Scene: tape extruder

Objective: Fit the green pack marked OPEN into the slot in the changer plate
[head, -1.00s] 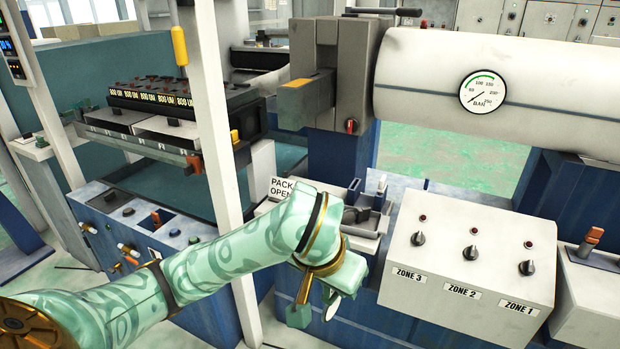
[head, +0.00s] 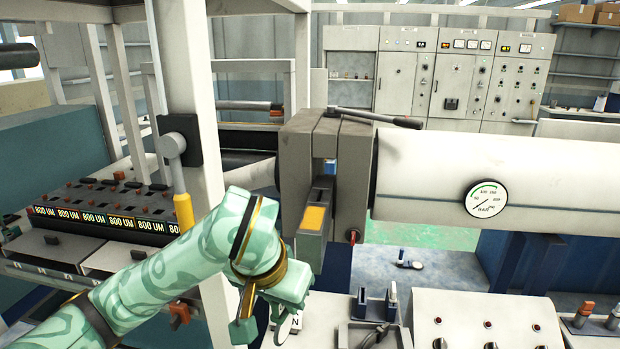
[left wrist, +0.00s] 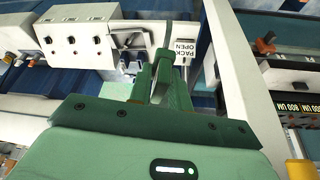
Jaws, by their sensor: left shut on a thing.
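My left gripper (head: 268,315) is below and left of the grey changer block (head: 352,180), apart from it. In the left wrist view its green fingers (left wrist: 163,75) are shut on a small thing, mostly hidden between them. I cannot make out its colour or marking. The grey changer plate (head: 312,240), with a yellow pad on top, juts from the block towards me; its slot is not clear to see. A white PACK OPEN sign (left wrist: 180,46) shows past the fingers in the left wrist view. My right gripper is not in view.
A pale post (head: 195,90) with a yellow-tipped handle (head: 183,212) stands close to my left arm. The barrel (head: 430,170) with its gauge runs right from the block. A control box (head: 480,310) and tray (head: 375,335) are below.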

